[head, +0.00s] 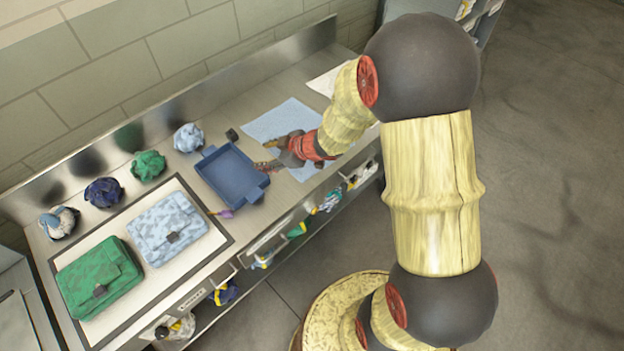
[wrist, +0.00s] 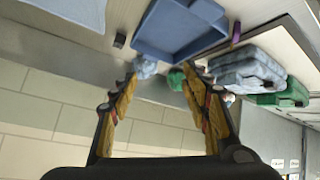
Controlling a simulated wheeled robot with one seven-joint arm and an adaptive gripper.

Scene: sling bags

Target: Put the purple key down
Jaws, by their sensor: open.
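The purple key (head: 224,213) appears as a small purple piece on the steel counter, against the near-left side of the blue tray (head: 212,182). In the wrist view a purple piece (wrist: 236,33) shows beside the tray's edge. My gripper (head: 266,156) is over the right side of the tray in the head view. In the wrist view the gripper (wrist: 163,78) has its two fingers wide apart, with nothing between them. The gripper and the purple key are apart.
A green bag (head: 97,275) and a light blue bag (head: 166,230) lie on a framed mat (head: 132,302) left of the tray. Several crumpled cloth bundles (head: 103,191) line the back. A light blue cloth (head: 280,121) lies beyond the tray. A wall (head: 95,65) stands behind the counter.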

